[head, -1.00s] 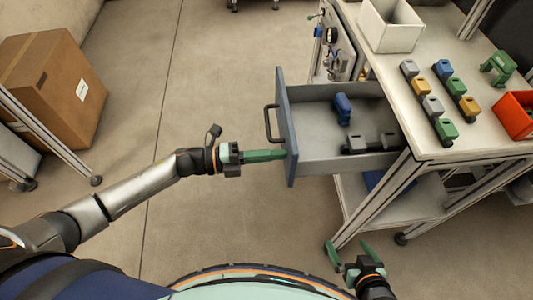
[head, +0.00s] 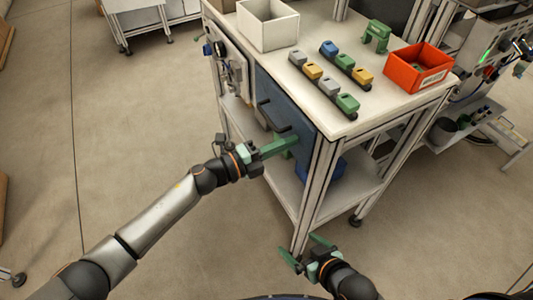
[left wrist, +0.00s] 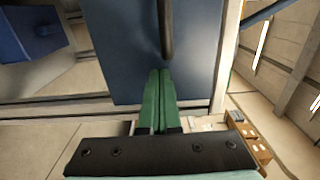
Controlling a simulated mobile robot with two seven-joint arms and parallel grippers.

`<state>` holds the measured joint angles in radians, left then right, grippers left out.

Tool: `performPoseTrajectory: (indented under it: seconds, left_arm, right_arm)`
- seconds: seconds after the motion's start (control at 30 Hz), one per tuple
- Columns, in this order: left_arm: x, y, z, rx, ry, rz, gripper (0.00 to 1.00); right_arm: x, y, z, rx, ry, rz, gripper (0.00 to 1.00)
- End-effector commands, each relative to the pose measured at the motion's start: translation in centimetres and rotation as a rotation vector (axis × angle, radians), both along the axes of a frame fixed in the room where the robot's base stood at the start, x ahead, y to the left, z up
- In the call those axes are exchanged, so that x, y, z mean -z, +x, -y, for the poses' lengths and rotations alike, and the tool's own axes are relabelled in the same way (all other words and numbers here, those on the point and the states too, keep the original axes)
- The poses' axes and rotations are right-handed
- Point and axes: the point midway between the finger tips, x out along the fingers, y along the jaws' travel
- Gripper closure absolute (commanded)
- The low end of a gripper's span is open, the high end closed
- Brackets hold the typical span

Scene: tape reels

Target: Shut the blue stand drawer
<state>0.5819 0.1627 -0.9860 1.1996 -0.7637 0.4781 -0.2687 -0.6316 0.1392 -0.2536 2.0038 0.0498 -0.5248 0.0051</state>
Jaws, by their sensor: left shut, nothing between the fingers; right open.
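The blue drawer front (head: 270,88) sits in the side of the stand and looks flush with its frame; no open drawer interior shows. Its dark handle (head: 272,113) sticks out, and in the left wrist view the handle (left wrist: 166,30) lies just past the fingertips. My left gripper (head: 294,141) is shut and empty, its green fingertips at the lower part of the drawer front, seemingly touching it. The fingers (left wrist: 160,74) also show against the blue panel (left wrist: 125,50) in the left wrist view. My right gripper (head: 304,250) is open and empty, low in front of the stand.
The stand's top (head: 330,120) holds a white bin (head: 268,28), several coloured blocks in rows, a green piece (head: 377,36) and a red-orange box (head: 418,70). A blue item (head: 325,172) is on the lower shelf.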

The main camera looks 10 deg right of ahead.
Motion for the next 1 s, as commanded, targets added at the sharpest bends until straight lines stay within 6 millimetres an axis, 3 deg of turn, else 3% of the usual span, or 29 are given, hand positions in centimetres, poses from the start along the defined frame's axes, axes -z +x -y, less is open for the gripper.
performPoseTrajectory:
  seconds: [0.2, 0.53, 0.77, 1.0]
  left_arm:
    - [0.1, 0.5, 1.4, -0.002, 0.001, 0.001, 1.0]
    - [-0.1, 0.6, 1.8, -0.004, 0.0, 0.002, 1.0]
    - [-0.2, 0.7, 1.7, -0.004, -0.001, 0.004, 1.0]
    - [-0.1, 1.0, 0.3, -0.003, 0.0, 0.003, 1.0]
  right_arm:
    - [0.2, 0.6, 0.0, -0.006, -0.004, 0.007, 0.0]
    - [0.2, 0.4, -0.1, -0.007, -0.002, 0.005, 0.0]
    - [0.3, 0.2, -0.1, -0.006, -0.002, 0.003, 0.0]
    - [0.2, 0.2, 0.0, -0.005, -0.004, 0.004, 0.0]
